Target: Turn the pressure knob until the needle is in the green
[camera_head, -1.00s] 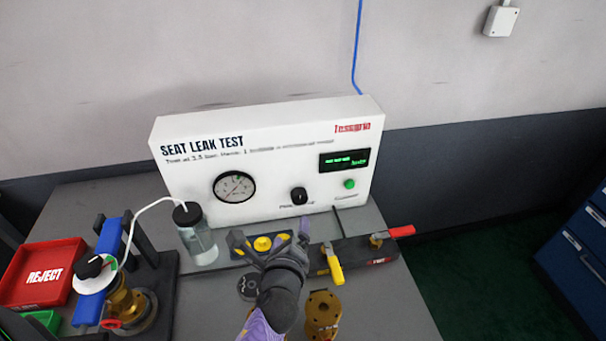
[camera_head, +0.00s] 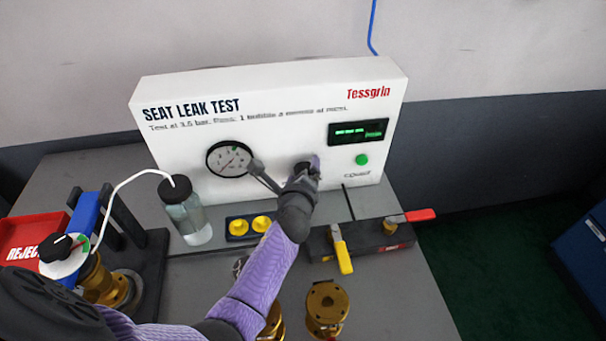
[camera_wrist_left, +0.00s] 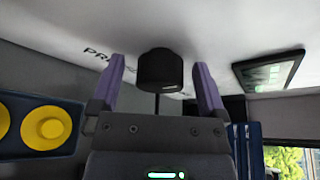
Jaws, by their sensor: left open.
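The black pressure knob (camera_wrist_left: 160,70) sticks out of the white test panel (camera_head: 390,95). In the left wrist view it shows between the two purple fingers, with a gap on each side. My left gripper (camera_head: 288,166) is open at the panel front and largely hides the knob in the head view. The round pressure gauge (camera_head: 230,159) is left of the gripper, its right edge close to one finger. Its dial is too small to read the needle surely against the green. My right gripper is not in view.
A green button (camera_head: 362,160) and a lit display (camera_head: 358,132) are right of the knob. Below stand a bubble jar (camera_head: 188,215), yellow buttons (camera_head: 250,226), and a clamp fixture with a yellow handle (camera_head: 341,250). A brass valve (camera_head: 326,305) stands in front.

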